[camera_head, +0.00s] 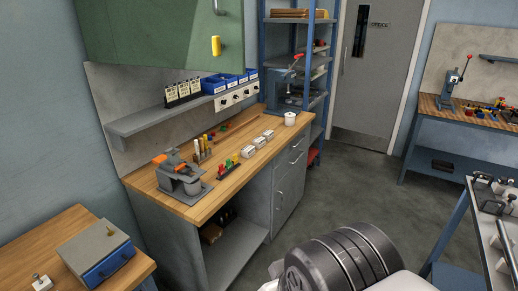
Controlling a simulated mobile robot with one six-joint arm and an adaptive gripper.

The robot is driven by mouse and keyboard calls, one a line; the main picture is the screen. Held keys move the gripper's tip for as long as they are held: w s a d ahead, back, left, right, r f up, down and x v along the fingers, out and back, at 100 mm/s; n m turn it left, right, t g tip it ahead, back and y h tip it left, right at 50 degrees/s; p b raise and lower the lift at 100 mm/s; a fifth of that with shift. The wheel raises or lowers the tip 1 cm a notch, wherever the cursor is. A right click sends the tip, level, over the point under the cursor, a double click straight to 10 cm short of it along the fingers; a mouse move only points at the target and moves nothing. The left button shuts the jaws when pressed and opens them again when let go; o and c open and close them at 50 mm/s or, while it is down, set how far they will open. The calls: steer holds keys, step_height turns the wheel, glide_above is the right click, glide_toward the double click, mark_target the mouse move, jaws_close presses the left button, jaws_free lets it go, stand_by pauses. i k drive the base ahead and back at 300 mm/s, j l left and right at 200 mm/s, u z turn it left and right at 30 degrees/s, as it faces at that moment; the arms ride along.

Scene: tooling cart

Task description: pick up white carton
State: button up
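Three small whitish box-shaped items stand in a row near the front edge of the wooden workbench (228,158): a near one (248,151), a middle one (259,142) and a far one (268,135). They are too small to tell which is the white carton. A white, cup-like item (290,118) stands farther back at the bench's right end. My arm shows at the bottom right of the picture, apart from the bench. My gripper is out of view.
A grey and orange vise-like device (178,178) and several coloured tools (228,168) stand on the bench. A grey shelf (150,118) with blue bins (214,84) hangs above, under a green cabinet (160,35). The floor (345,185) right of the bench is clear.

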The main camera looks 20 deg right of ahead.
mark_target(259, 141)
steer(key=l+u, duration=0.1)
steer(key=u, duration=0.3)
steer(key=i+l+u, duration=0.1)
steer(key=u, duration=0.25)
steer(key=l+u, duration=0.1)
steer(key=u, duration=0.3)
steer(key=i+l, duration=0.15)
steer(key=l, duration=0.4)
steer(key=i+l, duration=0.2)
steer(key=l, duration=0.3)
steer(key=i+l, duration=0.15)
steer(key=l, duration=0.4)
steer(key=i+l, duration=0.2)
steer(key=l, duration=0.3)
steer(key=i+l, duration=0.15)
steer(key=l, duration=0.4)
steer(key=i+l, duration=0.2)
steer(key=l, duration=0.35)
steer(key=i+l, duration=0.15)
steer(key=l, duration=0.35)
steer(key=i+l, duration=0.15)
steer(key=l, duration=0.4)
